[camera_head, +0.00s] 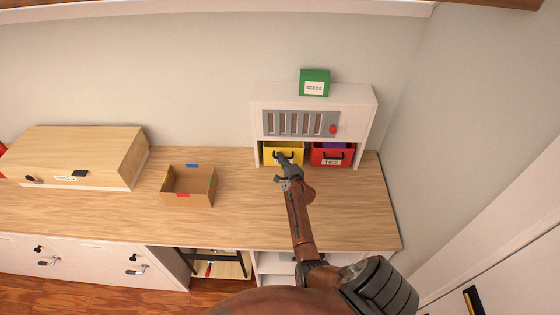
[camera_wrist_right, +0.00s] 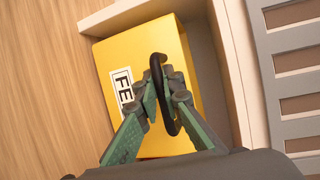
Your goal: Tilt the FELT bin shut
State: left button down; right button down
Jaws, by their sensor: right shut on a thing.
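The yellow FELT bin (camera_head: 270,147) sits in the left bay of a white cabinet at the back of the worktop. In the right wrist view its yellow front (camera_wrist_right: 186,58) has a black loop handle (camera_wrist_right: 157,70) and a white label reading "FE", the rest hidden by my fingers. My right gripper (camera_head: 284,162) reaches the bin's front and is shut on the handle; it also shows in the right wrist view (camera_wrist_right: 164,100). How far the bin is tilted is hard to tell. My left gripper is out of view.
A red bin (camera_head: 343,148) labelled "TIES" sits in the right bay. A green box (camera_head: 314,80) stands on the cabinet (camera_head: 262,92). An open brown box (camera_head: 188,199) and a wooden case (camera_head: 75,150) stand to the left. The worktop around my right arm is clear.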

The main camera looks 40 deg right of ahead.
jog(key=shift+d+r, duration=0.15)
jog(key=shift+r, duration=0.1)
jog(key=c, duration=2.4)
grip_release()
jog(key=shift+o, duration=0.4)
jog(key=shift+f, duration=0.1)
jog(key=v, duration=1.2)
